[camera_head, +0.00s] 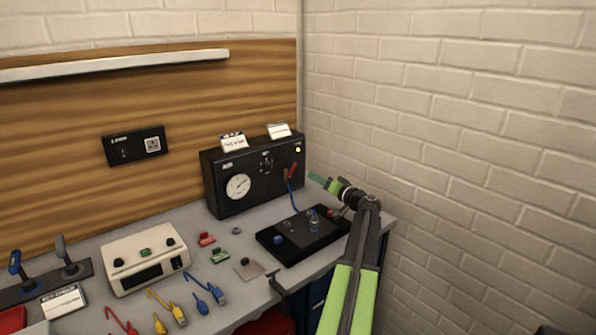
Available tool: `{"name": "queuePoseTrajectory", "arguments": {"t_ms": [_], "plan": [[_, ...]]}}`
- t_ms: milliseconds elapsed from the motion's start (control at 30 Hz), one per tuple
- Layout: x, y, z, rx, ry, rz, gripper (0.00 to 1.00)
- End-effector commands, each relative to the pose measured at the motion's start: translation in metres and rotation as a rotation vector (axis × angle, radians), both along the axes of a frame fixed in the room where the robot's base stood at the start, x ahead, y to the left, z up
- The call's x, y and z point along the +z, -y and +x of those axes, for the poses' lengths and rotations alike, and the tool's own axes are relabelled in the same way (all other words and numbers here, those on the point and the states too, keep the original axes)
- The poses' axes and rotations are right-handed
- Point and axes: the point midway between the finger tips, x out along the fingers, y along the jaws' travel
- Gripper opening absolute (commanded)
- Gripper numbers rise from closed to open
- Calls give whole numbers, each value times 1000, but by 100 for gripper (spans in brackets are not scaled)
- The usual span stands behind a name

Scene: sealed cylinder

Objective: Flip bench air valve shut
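A black air box (255,172) with an "AIR" label and a round white gauge (238,187) stands at the back right of the bench. A small red lever (292,170), which looks like the air valve handle, is on the right of its front face and slants up to the right. A blue hose (291,195) hangs down below it. My gripper (315,177) is just right of the lever in the picture, with its green tip pointing left toward the box. A gap shows between tip and lever. The tip is too small to tell whether the fingers are apart.
A black tray (273,250) with small clear and blue parts lies in front of the box, under my arm. A cream instrument (146,258), coloured leads and small clips lie to the left. A brick wall (450,120) closes off the right side.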

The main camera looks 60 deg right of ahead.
Motion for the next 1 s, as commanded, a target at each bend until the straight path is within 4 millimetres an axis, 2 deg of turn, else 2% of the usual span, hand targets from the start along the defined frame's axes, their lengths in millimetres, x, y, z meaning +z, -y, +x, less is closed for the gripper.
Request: {"name": "queuePoseTrajectory", "arguments": {"t_ms": [33, 200, 433, 600, 867, 900, 1000], "plan": [[0, 6, 15, 3, 0, 0, 35], [0, 21, 56, 1, 0, 0, 35], [0, 35, 100, 1, 0, 1, 35], [0, 39, 114, -1, 0, 1, 35], [0, 39, 116, -1, 0, 1, 35], [0, 39, 115, -1, 0, 1, 34], [0, 39, 115, -1, 0, 1, 21]]}}
